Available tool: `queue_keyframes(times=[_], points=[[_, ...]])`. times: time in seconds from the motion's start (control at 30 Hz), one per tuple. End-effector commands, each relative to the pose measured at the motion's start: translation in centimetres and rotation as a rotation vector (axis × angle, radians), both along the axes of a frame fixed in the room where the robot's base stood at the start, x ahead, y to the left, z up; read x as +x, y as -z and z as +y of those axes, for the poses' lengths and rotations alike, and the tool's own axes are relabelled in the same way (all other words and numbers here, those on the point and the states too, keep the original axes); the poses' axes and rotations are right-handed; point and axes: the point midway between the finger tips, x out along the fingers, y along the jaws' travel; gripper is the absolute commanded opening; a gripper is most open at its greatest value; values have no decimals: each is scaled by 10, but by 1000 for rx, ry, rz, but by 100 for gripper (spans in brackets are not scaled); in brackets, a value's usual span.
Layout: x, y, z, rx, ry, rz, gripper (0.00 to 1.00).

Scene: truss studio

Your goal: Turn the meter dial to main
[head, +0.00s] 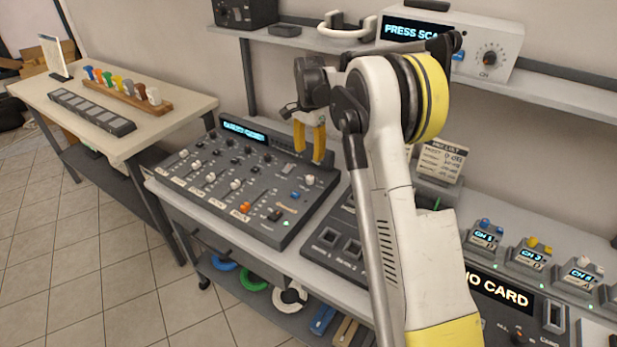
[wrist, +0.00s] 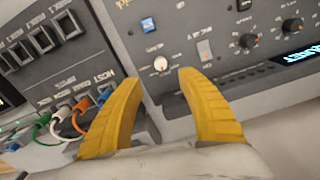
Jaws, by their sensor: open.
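A grey mixing console (head: 330,195) with a lit display stands on the bench. A small white knob (wrist: 161,63) on its panel shows in the wrist view, just beyond my fingertips; in the head view a white knob (head: 310,180) sits at the console's right side. The lettering is too small to tell which control is the meter dial. My gripper (head: 309,156) is above the back right of the console, its yellow fingers pointing down. In the wrist view my gripper (wrist: 157,79) is open and empty, the fingers apart on either side of the white knob.
A blue button (wrist: 148,25), a rocker switch (wrist: 205,50) and dark knobs (wrist: 248,41) sit near the white knob. A patch panel with colored cables (wrist: 80,118) lies beside the console. A shelf (head: 290,40) with devices hangs behind. A side table (head: 190,95) stands left.

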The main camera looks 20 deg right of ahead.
Motion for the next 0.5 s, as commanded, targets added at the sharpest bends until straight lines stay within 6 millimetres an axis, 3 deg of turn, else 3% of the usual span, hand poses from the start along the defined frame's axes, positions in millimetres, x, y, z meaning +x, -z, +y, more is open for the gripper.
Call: queue_keyframes(times=[0.23, 0.5], points=[[3, 26, -3, 2, 18, 9, 46], [3, 81, -3, 2, 17, 8, 46]])
